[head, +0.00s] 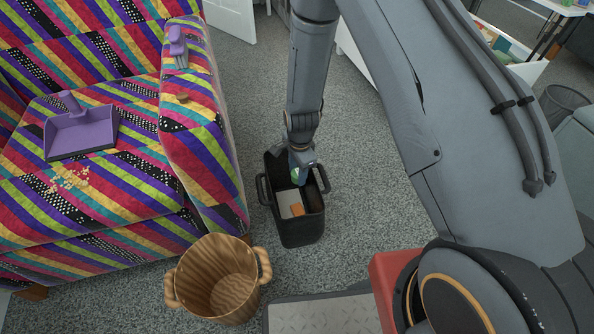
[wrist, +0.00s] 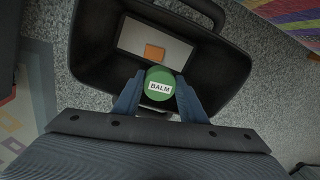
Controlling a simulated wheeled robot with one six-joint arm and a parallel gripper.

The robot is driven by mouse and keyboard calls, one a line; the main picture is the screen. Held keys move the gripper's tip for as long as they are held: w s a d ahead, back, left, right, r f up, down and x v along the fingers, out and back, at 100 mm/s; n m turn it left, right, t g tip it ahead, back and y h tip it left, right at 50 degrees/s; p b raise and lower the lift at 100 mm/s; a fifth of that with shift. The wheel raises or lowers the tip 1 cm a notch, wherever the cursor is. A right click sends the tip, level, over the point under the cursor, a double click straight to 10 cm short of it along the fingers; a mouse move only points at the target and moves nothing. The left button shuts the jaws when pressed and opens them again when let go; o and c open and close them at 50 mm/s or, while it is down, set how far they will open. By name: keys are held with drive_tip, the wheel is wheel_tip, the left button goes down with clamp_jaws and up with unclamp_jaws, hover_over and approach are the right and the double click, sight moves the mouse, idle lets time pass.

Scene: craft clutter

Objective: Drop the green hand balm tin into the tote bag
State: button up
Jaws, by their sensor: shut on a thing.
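The green hand balm tin (wrist: 159,84), with a white BALM label, is held between the two fingers of my gripper (wrist: 159,98). In the head view the tin (head: 295,174) shows as a small green patch at my gripper (head: 302,165). The black tote bag (head: 303,232) stands upright on the carpet with its mouth open and handles at its sides. My gripper and the tin are over the bag's opening. In the wrist view the bag's wall (wrist: 92,50) surrounds the view beyond the tin. A pale item (head: 289,203) and an orange item (head: 297,210) lie inside.
Carpet (head: 243,85) is clear behind the bag.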

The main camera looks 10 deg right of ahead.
drive_tip(key=o, duration=1.2)
drive_tip(key=shift+c, duration=0.2)
drive_tip(key=r+p, duration=0.1)
drive_tip(key=r, duration=0.4)
drive_tip(key=r+p, duration=0.1)
drive_tip(key=r, duration=0.2)
drive_tip(key=shift+s+d+p, duration=0.15)
drive_tip(key=shift+s+p, duration=0.15)
